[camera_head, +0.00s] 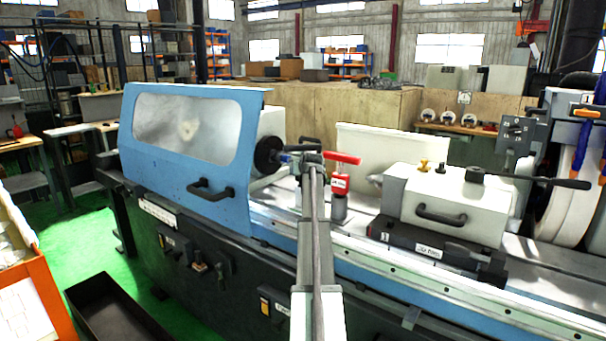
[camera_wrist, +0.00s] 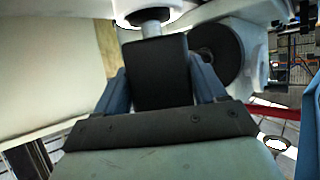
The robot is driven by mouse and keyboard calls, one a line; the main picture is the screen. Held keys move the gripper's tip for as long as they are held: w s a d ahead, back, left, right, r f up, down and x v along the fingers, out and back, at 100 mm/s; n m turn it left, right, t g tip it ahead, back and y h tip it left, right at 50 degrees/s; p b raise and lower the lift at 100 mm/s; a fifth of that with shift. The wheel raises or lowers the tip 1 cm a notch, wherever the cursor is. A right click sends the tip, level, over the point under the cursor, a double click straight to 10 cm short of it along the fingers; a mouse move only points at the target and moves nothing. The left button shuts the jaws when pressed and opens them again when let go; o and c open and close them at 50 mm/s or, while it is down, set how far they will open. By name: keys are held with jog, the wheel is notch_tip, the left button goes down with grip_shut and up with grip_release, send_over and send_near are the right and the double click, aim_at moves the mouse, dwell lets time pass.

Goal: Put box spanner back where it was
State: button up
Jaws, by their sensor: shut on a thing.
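My gripper (camera_head: 308,157) is over the grinder's bed, just right of the blue guard. In the wrist view its two blue fingers are closed on the sides of a dark block, which I take to be the box spanner (camera_wrist: 160,72). A short silver shaft shows beyond the block, below a pale round part. In the head view the held thing is mostly hidden by my gripper and is too small to make out. A red bar handle (camera_head: 343,158) shows just right of my gripper, above a red-and-grey post (camera_head: 340,184). I cannot tell whether the handle touches my gripper.
The blue guard (camera_head: 170,108) with a window and a dark round chuck (camera_head: 267,155) are left of my gripper. A white headstock-like unit (camera_head: 450,203) with a black lever stands right. A black tray (camera_head: 118,312) lies on the green floor, beside an orange bin (camera_head: 47,270).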

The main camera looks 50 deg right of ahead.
jog(key=shift+f, duration=0.35)
jog(key=o, duration=1.5)
jog(key=v, duration=1.2)
